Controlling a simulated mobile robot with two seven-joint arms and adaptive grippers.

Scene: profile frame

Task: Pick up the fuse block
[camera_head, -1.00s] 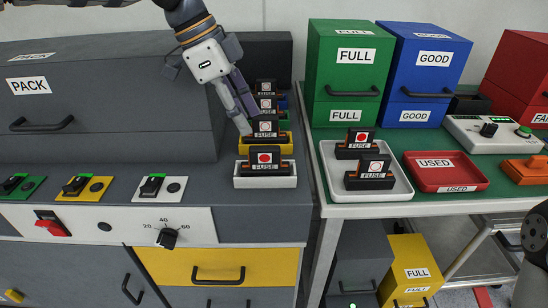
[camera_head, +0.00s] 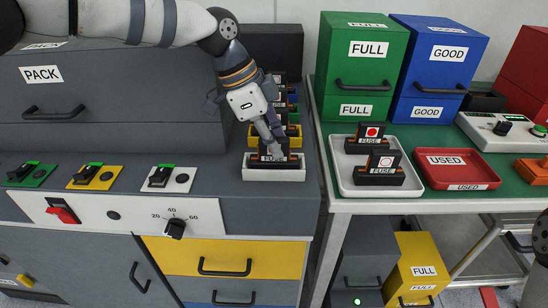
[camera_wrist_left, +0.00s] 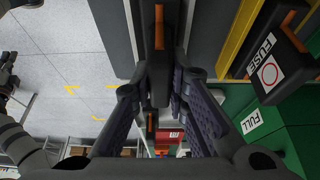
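The nearest fuse block (camera_head: 256,163) is black with a FUSE label and sits upright in a white holder (camera_head: 273,175) on the grey bench, at the front of a row. My left gripper (camera_head: 272,151) is down at this block, and its fingers hide much of the block's upper part. In the left wrist view, the dark block with an orange strip (camera_wrist_left: 158,45) lies between the two spread fingers (camera_wrist_left: 157,90). The fingers look open around it, with no clear contact.
More fuse blocks stand behind in a yellow holder (camera_head: 292,141) and others. To the right, a white tray (camera_head: 348,187) holds two fuse blocks, beside a red USED tray (camera_head: 455,178). Green (camera_head: 353,65) and blue (camera_head: 430,65) cabinets stand behind. The grey PACK cabinet (camera_head: 120,85) is at left.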

